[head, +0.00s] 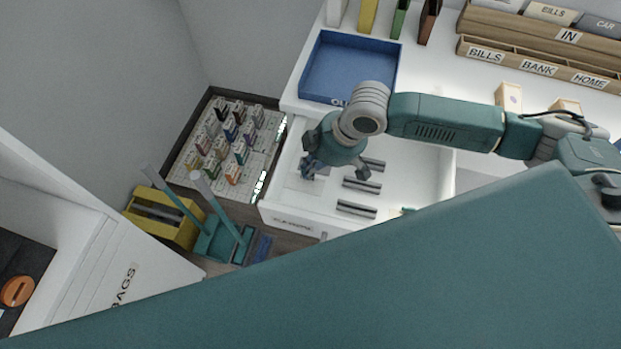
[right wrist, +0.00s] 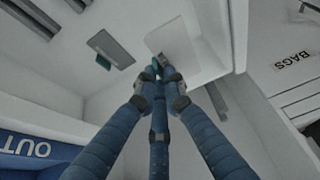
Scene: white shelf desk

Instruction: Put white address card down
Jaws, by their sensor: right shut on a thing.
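My right gripper (head: 309,172) reaches down into the left end of the open white drawer (head: 415,165). In the right wrist view its fingers (right wrist: 160,75) are closed together at the tips, shut on the white address card (right wrist: 183,38). The card is a pale, blank-looking sheet that extends beyond the fingertips, over or against the white drawer floor. I cannot tell whether it touches the floor. In the head view the gripper partly hides the card, and a pale edge (head: 292,184) shows beside it. My left gripper is not in view.
Several dark slotted strips (head: 362,185) lie in the drawer to the right of the gripper. A blue tray (head: 350,68) stands on the desk behind. Wooden sorters (head: 540,67) are at the right. A yellow crate (head: 170,232) and small-goods rack (head: 225,145) are at the left.

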